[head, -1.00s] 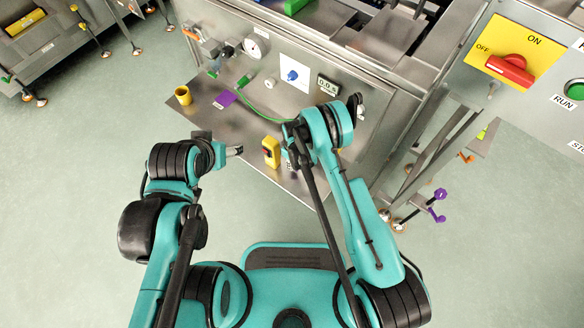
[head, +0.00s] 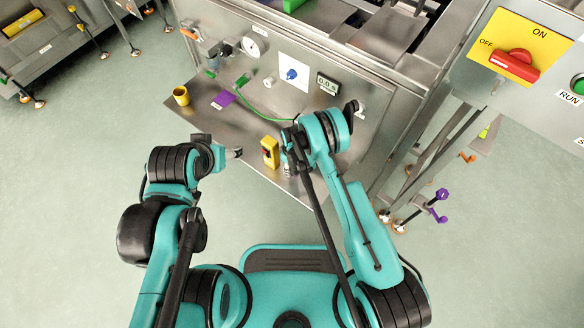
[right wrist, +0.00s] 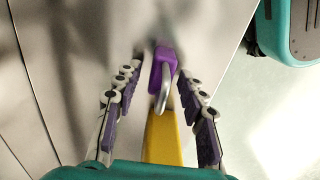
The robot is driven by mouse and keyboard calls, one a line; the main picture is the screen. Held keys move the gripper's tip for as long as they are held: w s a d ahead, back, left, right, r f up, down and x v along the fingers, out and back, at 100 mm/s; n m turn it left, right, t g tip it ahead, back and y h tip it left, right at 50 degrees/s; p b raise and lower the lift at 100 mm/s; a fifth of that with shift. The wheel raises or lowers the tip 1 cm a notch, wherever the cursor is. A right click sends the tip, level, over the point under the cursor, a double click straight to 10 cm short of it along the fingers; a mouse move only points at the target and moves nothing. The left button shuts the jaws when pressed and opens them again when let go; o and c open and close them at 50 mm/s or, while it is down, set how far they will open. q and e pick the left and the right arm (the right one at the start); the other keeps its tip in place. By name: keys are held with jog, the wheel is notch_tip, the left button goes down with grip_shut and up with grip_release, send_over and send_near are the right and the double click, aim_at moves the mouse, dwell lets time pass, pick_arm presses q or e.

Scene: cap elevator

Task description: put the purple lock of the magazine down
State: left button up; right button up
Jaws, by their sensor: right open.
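The gripper's purple-padded fingers are spread apart on both sides of the lock. In the head view my right gripper (head: 288,168) points down at the front of the steel table, beside a yellow box (head: 270,152); the padlock cannot be made out there. My left gripper (head: 228,153) hovers left of the yellow box; its jaws are too small to judge. I cannot identify the magazine.
The steel table (head: 200,117) carries a yellow cup (head: 181,97) and a flat purple piece (head: 223,100) at the left. A yellow bar (right wrist: 162,140) lies below the lock in the wrist view. A machine panel with a blue knob (head: 291,75) stands behind.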

notch_tip(320, 180, up, 11)
jog(key=p, duration=0.3)
jog(key=shift+p, duration=0.4)
jog(key=shift+r, duration=0.35)
jog(key=shift+w+d+r, duration=0.1)
jog(key=shift+r, duration=0.35)
jog(key=s+d+r+m+t, duration=0.15)
jog(key=d+r, duration=0.25)
jog(key=r, duration=1)
jog(key=w+d+r+m+t, duration=0.1)
jog(key=d+r+m+t, duration=0.3)
jog(key=r, duration=1)
jog(key=s+d+r+m, duration=0.1)
jog(key=s+d+r, duration=0.2)
jog(key=s, duration=0.3)
jog(key=s+d+r+m+t, duration=0.1)
jog(key=s+d+r+m, duration=0.1)
jog(key=s+d+r, duration=0.2)
jog(key=s+d+r+m, duration=0.2)
jog(key=s+r, duration=0.3)
jog(key=s, duration=0.5)
jog(key=shift+d+t, duration=0.35)
jog(key=shift+d, duration=0.4)
jog(key=shift+r, duration=0.1)
